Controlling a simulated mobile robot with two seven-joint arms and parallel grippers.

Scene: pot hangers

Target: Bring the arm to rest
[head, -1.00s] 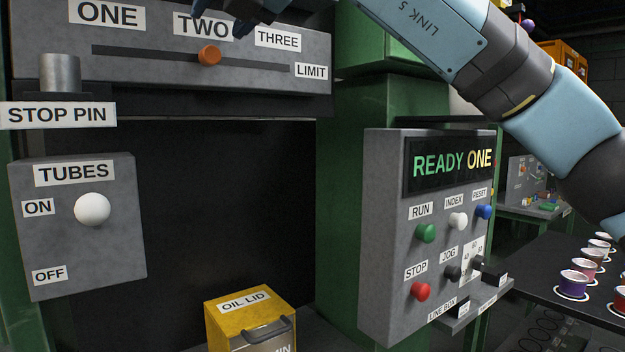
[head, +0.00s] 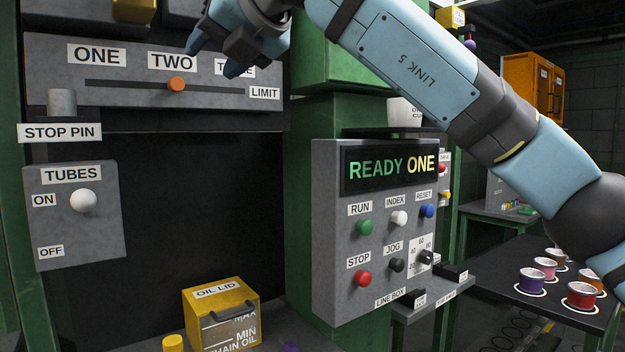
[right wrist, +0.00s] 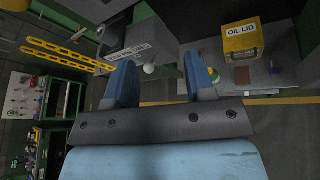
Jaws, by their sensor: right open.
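My right gripper (head: 212,55) is in the upper part of the head view, in front of the slider panel (head: 225,97) and partly covering its THREE label. Its two blue fingers are apart with nothing between them. They also show apart and empty in the right wrist view (right wrist: 158,84). My right arm reaches in from the right side of the head view, above the control panel. The orange slider knob (head: 176,84) stands under the TWO label, below and left of the fingers and apart from them. My left gripper is not in view.
The grey control panel (head: 325,230) reads READY ONE. The TUBES box (head: 100,240) has a white knob by ON. A yellow OIL LID box (head: 215,320) stands below. Coloured cups (head: 532,280) stand on a dark table at right, under my arm.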

